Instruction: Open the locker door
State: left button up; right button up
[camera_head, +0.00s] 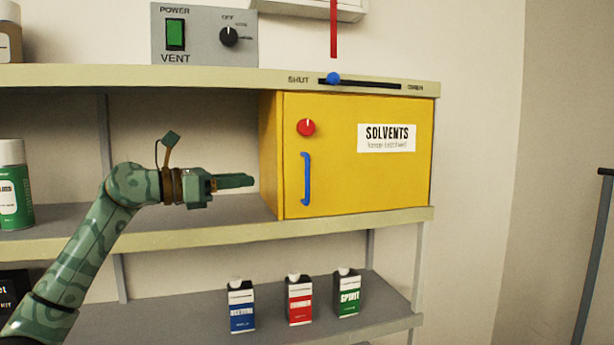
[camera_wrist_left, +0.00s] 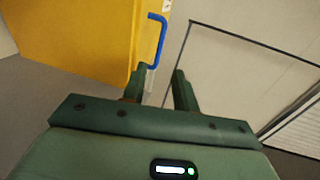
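The yellow locker (camera_head: 340,185) stands on the middle shelf, its door closed, with a "SOLVENTS" label (camera_head: 386,138). A blue vertical handle (camera_head: 306,178) is at the door's left side, below a red knob (camera_head: 306,127). My left gripper (camera_head: 236,181) is left of the locker and points right, apart from the handle. In the left wrist view my left gripper (camera_wrist_left: 160,84) has its fingers apart with nothing between them. The blue handle (camera_wrist_left: 157,42) shows beyond the fingertips there. My right gripper is out of view.
A blue slider (camera_head: 333,78) sits towards "SHUT" on the shelf edge above the locker. A grey vent panel (camera_head: 204,40) stands on top. Three cartons (camera_head: 299,300) stand on the lower shelf. A green-and-white can (camera_head: 14,190) is at the left. The floor right of the shelves looks clear.

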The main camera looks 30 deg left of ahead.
pick_arm(q)
jog(key=p, duration=0.6)
send_over(308, 202)
jog(key=shift+w+a, duration=0.1)
jog(key=shift+a, duration=0.2)
jog(key=shift+w+d, duration=0.1)
jog(key=shift+w, duration=0.15)
grip_shut()
